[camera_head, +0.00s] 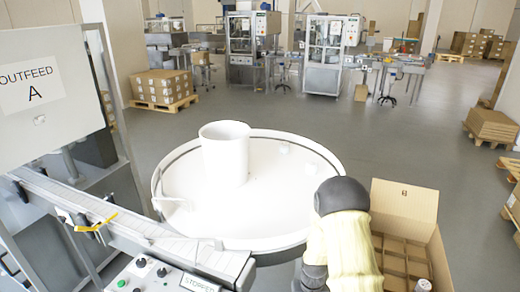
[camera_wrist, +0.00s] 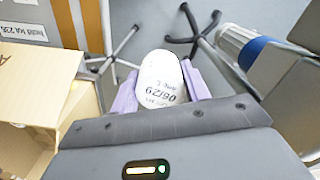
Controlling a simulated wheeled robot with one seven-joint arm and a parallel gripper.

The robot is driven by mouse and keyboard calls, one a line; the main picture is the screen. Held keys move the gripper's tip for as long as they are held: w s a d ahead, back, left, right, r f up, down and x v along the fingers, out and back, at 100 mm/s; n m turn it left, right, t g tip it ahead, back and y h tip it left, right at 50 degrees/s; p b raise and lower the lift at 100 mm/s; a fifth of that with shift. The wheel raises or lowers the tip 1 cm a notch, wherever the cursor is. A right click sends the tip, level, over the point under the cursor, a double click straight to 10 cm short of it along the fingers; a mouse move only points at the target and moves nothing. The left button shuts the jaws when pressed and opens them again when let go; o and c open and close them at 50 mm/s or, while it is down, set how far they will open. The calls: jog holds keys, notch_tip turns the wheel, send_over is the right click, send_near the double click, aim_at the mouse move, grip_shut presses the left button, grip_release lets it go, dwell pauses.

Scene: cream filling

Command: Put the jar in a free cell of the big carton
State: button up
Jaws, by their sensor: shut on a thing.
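The white jar (camera_wrist: 162,80), with a printed date on it, is between the two pale purple fingers of my gripper (camera_wrist: 160,84) in the wrist view. The fingers are shut on it from both sides. The big carton (camera_head: 405,207) stands open at the lower right of the head view, with brown dividers making cells. A white item (camera_head: 423,285) shows at its near edge; the nearest cells are partly cut off. A carton wall (camera_wrist: 55,85) shows at the left of the wrist view, beside the gripper. In the head view my arm hides the gripper and jar.
A round white table (camera_head: 270,205) with a white cylinder (camera_head: 224,150) on it stands left of the carton. A conveyor (camera_head: 130,220) and a control panel (camera_head: 150,275) are at the left. Stool legs (camera_wrist: 195,25) show on the floor in the wrist view.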

jog(key=shift+r, duration=0.1)
notch_tip(320, 180, up, 11)
jog(key=p, duration=1)
jog(key=shift+p, duration=0.4)
jog(key=shift+f, duration=0.25)
jog(key=shift+d, duration=0.1)
